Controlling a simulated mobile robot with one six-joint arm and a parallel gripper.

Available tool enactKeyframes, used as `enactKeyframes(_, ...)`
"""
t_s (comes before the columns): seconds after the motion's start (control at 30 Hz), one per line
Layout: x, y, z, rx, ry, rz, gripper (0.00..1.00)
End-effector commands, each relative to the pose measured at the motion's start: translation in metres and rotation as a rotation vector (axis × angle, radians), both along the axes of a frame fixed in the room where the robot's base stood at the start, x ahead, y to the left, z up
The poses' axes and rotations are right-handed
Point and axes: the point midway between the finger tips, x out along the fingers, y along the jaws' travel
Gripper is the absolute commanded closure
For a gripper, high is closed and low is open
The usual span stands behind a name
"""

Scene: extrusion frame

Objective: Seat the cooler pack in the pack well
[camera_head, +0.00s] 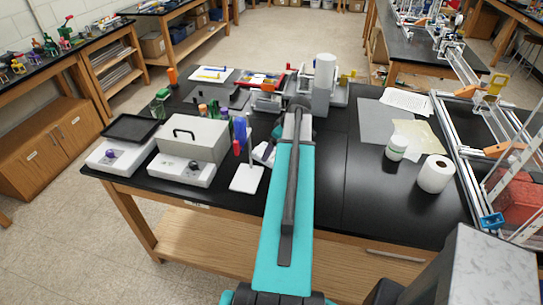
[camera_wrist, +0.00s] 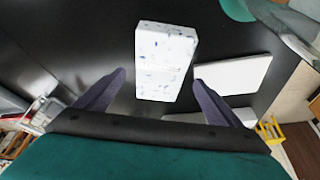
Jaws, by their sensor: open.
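A white block with blue specks (camera_wrist: 166,60), which looks like the cooler pack, lies on the black tabletop in the wrist view. My gripper (camera_wrist: 160,78) is open, with one dark purple finger on each side of the block's near end. I see a gap at each side, and the block is not gripped. In the head view my teal arm hides the gripper and most of what lies under it. I cannot make out the pack well for certain in either view.
A plain white slab (camera_wrist: 233,75) lies right of the block. In the head view, a grey box (camera_head: 195,138) stands left of my arm. A white canister (camera_head: 323,85) stands beyond it. A paper roll (camera_head: 435,173) and the extrusion frame (camera_head: 470,185) are at right.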

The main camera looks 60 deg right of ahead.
Motion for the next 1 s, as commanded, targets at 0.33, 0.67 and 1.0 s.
enactKeyframes(0.33,0.010,-0.001,-0.022,0.001,0.000,0.001,0.12)
enactKeyframes(0.67,0.011,0.000,-0.026,0.000,0.000,0.002,0.12)
enactKeyframes(1.0,0.011,0.000,-0.026,0.000,0.000,0.002,0.12)
